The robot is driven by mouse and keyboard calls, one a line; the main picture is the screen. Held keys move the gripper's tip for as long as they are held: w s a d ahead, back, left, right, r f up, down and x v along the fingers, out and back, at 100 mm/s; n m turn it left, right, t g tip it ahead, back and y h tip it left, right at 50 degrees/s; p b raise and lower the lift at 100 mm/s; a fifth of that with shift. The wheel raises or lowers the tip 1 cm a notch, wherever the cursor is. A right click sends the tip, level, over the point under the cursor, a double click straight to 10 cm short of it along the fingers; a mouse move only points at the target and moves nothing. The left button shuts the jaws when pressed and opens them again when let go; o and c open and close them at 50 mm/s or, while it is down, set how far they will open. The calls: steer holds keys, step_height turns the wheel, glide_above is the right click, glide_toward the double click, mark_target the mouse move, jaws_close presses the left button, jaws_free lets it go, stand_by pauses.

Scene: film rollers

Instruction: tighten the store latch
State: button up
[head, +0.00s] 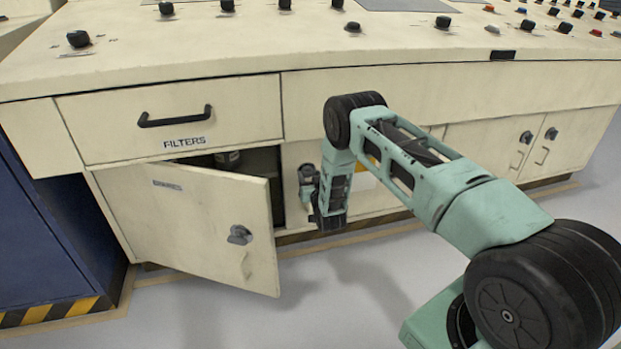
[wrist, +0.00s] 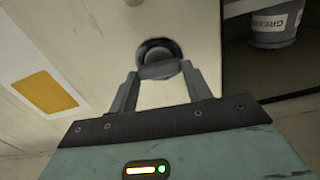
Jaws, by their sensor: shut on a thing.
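A round dark latch knob (wrist: 157,47) sits on a cream cabinet panel in the wrist view. My gripper (wrist: 158,72) is shut on this knob, its fingers angling in from both sides to meet at its lower edge. In the head view my gripper (head: 307,180) is at the panel just right of the open cabinet, and my arm hides much of that panel. The knob's turned angle cannot be told. Which latch is the store latch is not readable in these frames.
A cabinet door (head: 190,220) with its own latch (head: 239,234) stands swung open left of my gripper. A grease tub (wrist: 275,24) stands inside the opening. The FILTERS drawer (head: 170,120) above is shut. Floor (head: 340,310) in front is clear.

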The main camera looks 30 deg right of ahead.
steer(key=m, duration=0.4)
steer(key=shift+d+p, duration=0.15)
steer(key=shift+p, duration=0.2)
steer(key=m, duration=0.4)
steer(key=shift+f+m, duration=0.1)
steer(key=shift+m, duration=0.2)
steer(key=m, duration=0.3)
steer(key=shift+m, duration=0.3)
steer(key=shift+f+m, duration=0.15)
steer(key=shift+m, duration=1.85)
steer(key=o, duration=1)
steer(key=shift+s, duration=0.15)
